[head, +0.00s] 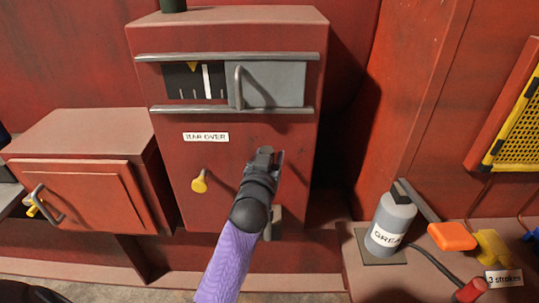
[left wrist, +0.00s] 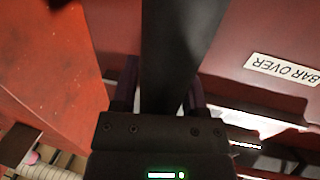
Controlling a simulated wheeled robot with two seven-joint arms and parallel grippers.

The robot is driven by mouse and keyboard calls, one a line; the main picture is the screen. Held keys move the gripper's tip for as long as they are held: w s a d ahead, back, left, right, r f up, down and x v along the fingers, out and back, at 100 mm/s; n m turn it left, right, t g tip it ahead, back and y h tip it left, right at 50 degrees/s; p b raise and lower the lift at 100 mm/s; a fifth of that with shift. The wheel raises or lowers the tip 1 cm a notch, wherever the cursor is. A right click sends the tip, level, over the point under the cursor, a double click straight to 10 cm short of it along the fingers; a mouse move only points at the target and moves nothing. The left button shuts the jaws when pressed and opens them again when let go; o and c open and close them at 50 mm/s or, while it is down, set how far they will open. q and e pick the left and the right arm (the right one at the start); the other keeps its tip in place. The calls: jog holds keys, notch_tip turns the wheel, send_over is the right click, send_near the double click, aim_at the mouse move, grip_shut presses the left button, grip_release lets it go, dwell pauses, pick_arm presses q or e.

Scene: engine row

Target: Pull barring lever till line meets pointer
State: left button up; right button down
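The red barring cabinet (head: 225,160) has a window with a black scale (head: 180,83). A yellow pointer (head: 193,66) sits at the scale's top edge. A white line (head: 207,82) stands a little right of the pointer, apart from it. My left gripper (head: 266,160) is in front of the cabinet, right of the BAR OVER label (head: 206,137). In the left wrist view a dark bar, seemingly the barring lever (left wrist: 178,50), runs between the fingers, which appear closed on both sides of it. In the head view my gripper and arm hide most of the lever. My right gripper is out of view.
A grey sliding cover (head: 278,84) with a handle fills the window's right half. A yellow knob (head: 199,185) sticks out left of my arm. A red box (head: 85,170) is at left. A grease can (head: 390,222) and an orange-handled lever (head: 452,237) stand at right.

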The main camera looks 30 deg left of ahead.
pick_arm(q)
grip_shut()
dwell(1.1)
